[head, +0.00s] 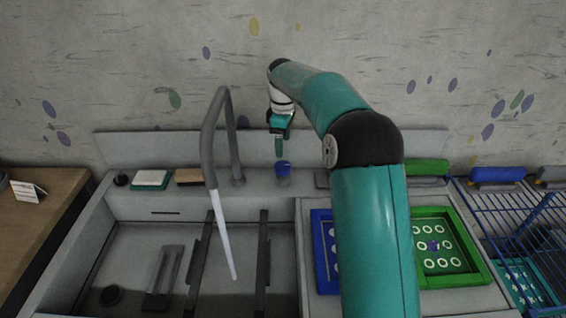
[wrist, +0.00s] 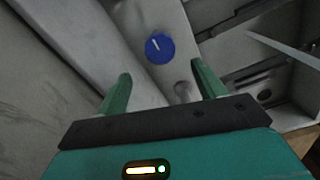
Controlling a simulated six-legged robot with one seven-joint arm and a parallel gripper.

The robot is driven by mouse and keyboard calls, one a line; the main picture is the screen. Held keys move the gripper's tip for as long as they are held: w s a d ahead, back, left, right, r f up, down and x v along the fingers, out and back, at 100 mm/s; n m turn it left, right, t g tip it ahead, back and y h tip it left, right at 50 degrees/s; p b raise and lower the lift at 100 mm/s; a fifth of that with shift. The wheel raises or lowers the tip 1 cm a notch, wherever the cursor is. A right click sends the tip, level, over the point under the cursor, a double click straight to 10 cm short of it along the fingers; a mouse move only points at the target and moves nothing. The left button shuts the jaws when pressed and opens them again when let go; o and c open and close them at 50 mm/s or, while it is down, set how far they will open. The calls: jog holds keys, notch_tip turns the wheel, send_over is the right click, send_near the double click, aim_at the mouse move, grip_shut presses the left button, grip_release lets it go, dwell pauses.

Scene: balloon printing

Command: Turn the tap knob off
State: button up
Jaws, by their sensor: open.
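The blue tap knob (head: 283,168) stands on the sink's back ledge, to the right of the grey tap (head: 208,140). A pale stream of water (head: 222,235) runs from the tap's spout into the sink. In the wrist view the round knob (wrist: 159,48) has a white mark on its top and lies beyond the fingertips, between them in the picture. My gripper (head: 279,146) points down just above the knob in the head view. Its two green fingers (wrist: 160,80) are apart with nothing between them. I cannot tell the exact gap to the knob.
The sink basin (head: 120,245) holds two dark rails and a grey block. Sponges (head: 150,178) lie on the ledge at left. Blue and green trays (head: 480,262) stand right of the sink, partly behind my arm. The wall rises close behind the ledge.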

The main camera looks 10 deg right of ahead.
aim_at(283, 165)
notch_tip(283, 165, down, 8)
jog(key=shift+f, duration=0.25)
jog(key=shift+c, duration=0.2)
jog(key=c, duration=0.9)
